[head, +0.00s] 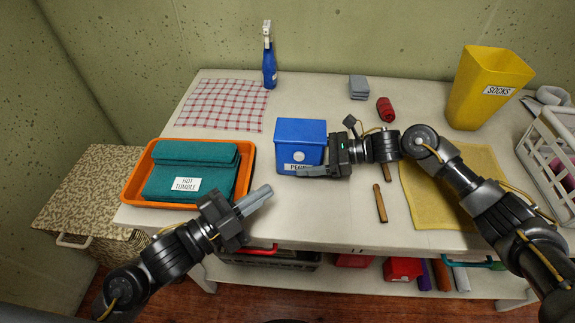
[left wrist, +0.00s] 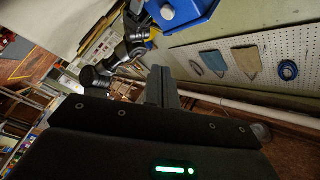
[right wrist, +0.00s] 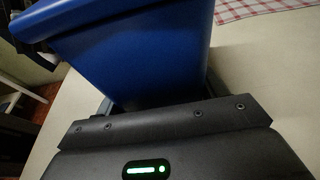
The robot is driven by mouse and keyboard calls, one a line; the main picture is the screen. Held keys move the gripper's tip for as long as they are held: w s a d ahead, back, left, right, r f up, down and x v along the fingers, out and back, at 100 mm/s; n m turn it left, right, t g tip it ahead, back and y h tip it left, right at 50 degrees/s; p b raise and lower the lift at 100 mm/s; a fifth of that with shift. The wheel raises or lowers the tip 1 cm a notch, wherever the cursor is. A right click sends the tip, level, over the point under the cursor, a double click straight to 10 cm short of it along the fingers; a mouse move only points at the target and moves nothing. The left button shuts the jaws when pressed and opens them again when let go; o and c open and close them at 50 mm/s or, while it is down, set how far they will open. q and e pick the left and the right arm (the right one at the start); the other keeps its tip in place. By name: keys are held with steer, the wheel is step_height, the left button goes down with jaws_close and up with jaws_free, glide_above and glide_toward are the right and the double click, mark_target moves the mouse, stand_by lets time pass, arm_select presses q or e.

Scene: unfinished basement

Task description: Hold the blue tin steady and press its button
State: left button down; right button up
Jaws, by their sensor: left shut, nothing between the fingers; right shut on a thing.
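The blue tin (head: 300,131) stands upright near the middle of the table, with a label reading "PEG..." partly covered by my right gripper. A round white button (head: 299,156) shows on its front face; the tin's corner and white button also show at the top of the left wrist view (left wrist: 167,12). My right gripper (head: 312,170) is shut on the tin from the right side, and the tin's blue wall (right wrist: 150,50) fills much of the right wrist view. My left gripper (head: 257,199) is shut and empty, in front of the tin and to its left, apart from it.
An orange tray (head: 128,195) with folded teal cloths (head: 190,160) lies left. A blue spray bottle (head: 269,70) and checked cloth (head: 222,104) are behind.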

mark_target(301, 159)
arm_select(q)
steer(key=m, duration=0.1)
steer(key=s+a+f+m, duration=0.1)
steer(key=m, duration=0.1)
steer(key=shift+a+f+m+y, duration=0.15)
steer(key=shift+m+y, duration=0.15)
steer(key=m, duration=0.1)
steer(key=a+m, duration=0.1)
steer(key=m, duration=0.1)
steer(key=shift+s+f, duration=0.35)
steer(key=shift+f, duration=0.05)
steer(key=shift+w+d, duration=0.1)
steer(key=x, duration=1)
steer(key=shift+w+f, duration=0.15)
steer(key=shift+f, duration=0.05)
steer(key=shift+w, duration=1.85)
